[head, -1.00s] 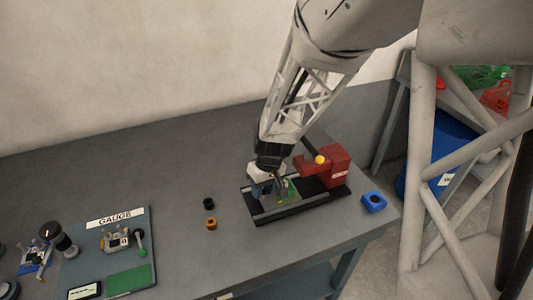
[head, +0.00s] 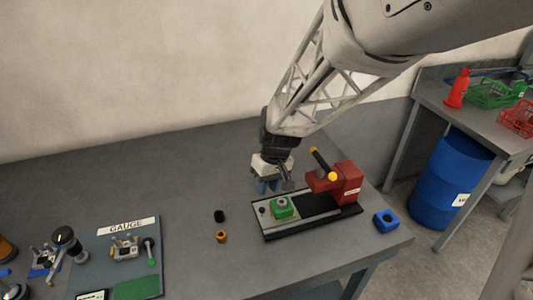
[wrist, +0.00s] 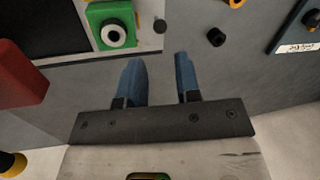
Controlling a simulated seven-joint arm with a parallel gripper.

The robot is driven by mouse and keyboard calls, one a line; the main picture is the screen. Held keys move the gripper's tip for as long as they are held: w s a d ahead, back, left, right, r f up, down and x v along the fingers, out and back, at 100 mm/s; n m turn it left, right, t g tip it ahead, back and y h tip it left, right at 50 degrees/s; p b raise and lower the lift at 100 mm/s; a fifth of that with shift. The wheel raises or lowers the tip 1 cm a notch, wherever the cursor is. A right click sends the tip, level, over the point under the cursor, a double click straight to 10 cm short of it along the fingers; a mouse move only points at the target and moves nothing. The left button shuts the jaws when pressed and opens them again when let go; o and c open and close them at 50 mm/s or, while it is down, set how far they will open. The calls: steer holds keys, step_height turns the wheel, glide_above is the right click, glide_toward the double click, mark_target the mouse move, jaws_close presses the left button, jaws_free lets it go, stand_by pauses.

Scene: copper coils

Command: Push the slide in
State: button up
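The slide is a green block (head: 282,209) with a grey ring-shaped piece on top. It sits near the left end of the black-and-grey fixture (head: 325,221), apart from the red press head (head: 341,183) at the right end. The green block also shows at the top of the wrist view (wrist: 112,28), with a small dark knob (wrist: 160,26) beside it. My gripper (head: 272,188) is just behind the fixture's left end. Its two blue fingers (wrist: 159,62) are apart with nothing between them, and they do not appear to touch the slide.
A black lever with a yellow tip (head: 332,177) rises from the press. A black ring (head: 219,216) and an orange ring (head: 221,236) lie left of the fixture. The gauge board (head: 120,258) is farther left.

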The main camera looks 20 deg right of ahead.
steer(key=s+r+m+t+h, duration=0.2)
steer(key=s+r+t, duration=0.1)
steer(key=s+r, duration=1.2)
steer(key=shift+s, duration=1.3)
steer(key=shift+a, duration=0.1)
steer(key=shift+o, duration=0.5)
